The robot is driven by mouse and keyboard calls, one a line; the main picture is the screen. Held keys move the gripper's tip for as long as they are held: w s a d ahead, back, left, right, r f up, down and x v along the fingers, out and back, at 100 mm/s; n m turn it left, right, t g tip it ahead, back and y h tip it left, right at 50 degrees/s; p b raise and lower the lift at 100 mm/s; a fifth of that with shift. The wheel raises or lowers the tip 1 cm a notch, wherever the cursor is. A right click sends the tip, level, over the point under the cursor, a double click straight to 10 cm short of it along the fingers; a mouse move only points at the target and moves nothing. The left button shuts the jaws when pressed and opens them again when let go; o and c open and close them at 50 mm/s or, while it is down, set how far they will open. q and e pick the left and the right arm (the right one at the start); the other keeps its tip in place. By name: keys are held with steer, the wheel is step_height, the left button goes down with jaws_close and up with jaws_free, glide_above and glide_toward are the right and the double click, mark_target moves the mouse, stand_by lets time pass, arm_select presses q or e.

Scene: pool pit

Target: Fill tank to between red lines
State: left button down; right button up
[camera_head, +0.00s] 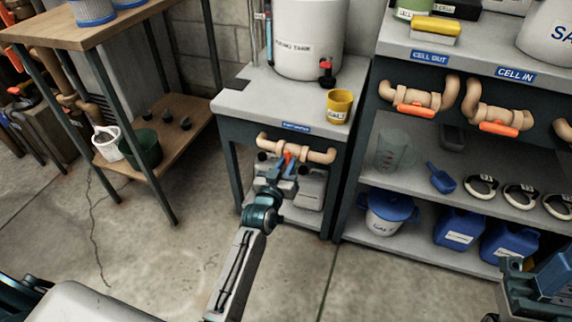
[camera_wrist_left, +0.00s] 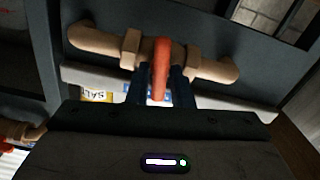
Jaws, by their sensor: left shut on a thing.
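A white tank (camera_head: 308,38) stands on a grey bench, its top cut off by the picture edge. A thin upright tube (camera_head: 269,40) with a bluish part stands at its left; I cannot make out a water level or the red lines. Under the bench top, a tan pipe (camera_head: 322,156) carries a valve with an orange handle (camera_head: 288,156). My left gripper (camera_head: 284,170) is shut on this handle. In the left wrist view the orange handle (camera_wrist_left: 161,66) sits between the two dark fingers, in front of the pipe (camera_wrist_left: 100,42). My right arm (camera_head: 535,285) shows partly at the lower right; its jaws are unclear.
A yellow cup (camera_head: 340,105) and a black tap with a red knob (camera_head: 327,72) are by the tank. A shelf at right has pipes with orange handles (camera_head: 415,110), a jug (camera_head: 395,150) and blue canisters (camera_head: 459,227). A wooden table (camera_head: 90,25) is at left. The floor in front is clear.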

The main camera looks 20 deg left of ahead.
arm_select(q)
steer(key=shift+m, duration=1.1)
steer(key=c, duration=1.4)
jaws_free()
steer(key=s, duration=1)
steer(key=shift+s+a, duration=0.15)
steer(key=shift+s, duration=0.25)
